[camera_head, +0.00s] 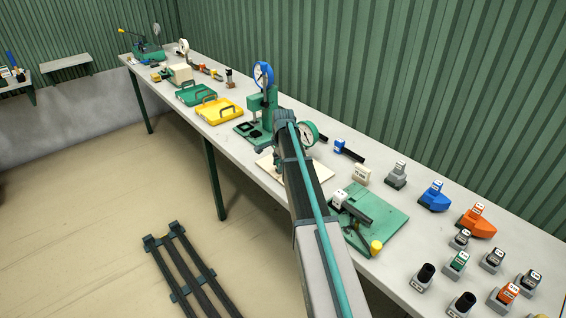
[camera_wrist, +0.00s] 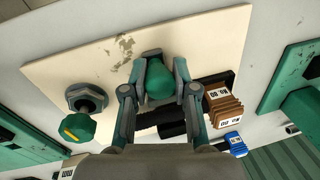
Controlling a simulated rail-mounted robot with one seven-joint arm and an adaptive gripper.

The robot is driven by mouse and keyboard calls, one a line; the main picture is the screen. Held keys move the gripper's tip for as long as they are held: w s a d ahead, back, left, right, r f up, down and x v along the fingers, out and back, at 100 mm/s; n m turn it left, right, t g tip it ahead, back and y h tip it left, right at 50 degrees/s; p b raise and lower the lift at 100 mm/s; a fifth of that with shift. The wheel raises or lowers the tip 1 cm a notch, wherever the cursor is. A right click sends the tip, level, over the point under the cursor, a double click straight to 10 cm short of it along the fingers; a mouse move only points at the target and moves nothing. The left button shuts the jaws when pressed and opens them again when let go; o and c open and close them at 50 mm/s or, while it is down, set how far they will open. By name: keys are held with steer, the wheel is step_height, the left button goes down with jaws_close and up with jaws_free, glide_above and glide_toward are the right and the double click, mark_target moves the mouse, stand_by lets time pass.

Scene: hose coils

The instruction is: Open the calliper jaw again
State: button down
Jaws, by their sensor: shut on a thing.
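In the wrist view my gripper (camera_wrist: 160,78) is shut on a rounded green part (camera_wrist: 160,88) over a cream board (camera_wrist: 75,65), one finger on each side of it. I take this part to belong to the calliper; its jaw cannot be made out clearly. A dark cylinder (camera_wrist: 172,129) lies just below the green part, partly hidden by my fingers. A green knob (camera_wrist: 76,128) with a yellow mark sits at the left. In the head view my arm hides the gripper; the cream board (camera_head: 322,170) and a round dial gauge (camera_head: 308,135) show beside the arm.
A brown labelled block (camera_wrist: 222,103) stands close to the right finger, with a small blue part (camera_wrist: 235,146) below it. A green press with a blue dial (camera_head: 263,76) stands beyond the board. A green fixture plate (camera_head: 382,212) lies nearer, with several small blocks further right.

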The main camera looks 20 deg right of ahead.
mark_target(281, 175)
steer(key=shift+s+a, duration=0.1)
steer(key=shift+a, duration=0.15)
steer(key=c, duration=0.9)
jaws_free()
steer(key=shift+a, duration=0.1)
steer(key=shift+r, duration=0.1)
steer(key=shift+r, duration=0.25)
steer(key=r, duration=0.3)
steer(key=s+r, duration=0.1)
steer(key=r, duration=0.7)
steer(key=shift+s+d+r, duration=0.1)
steer(key=shift+s+d, duration=0.15)
steer(key=shift+s, duration=0.15)
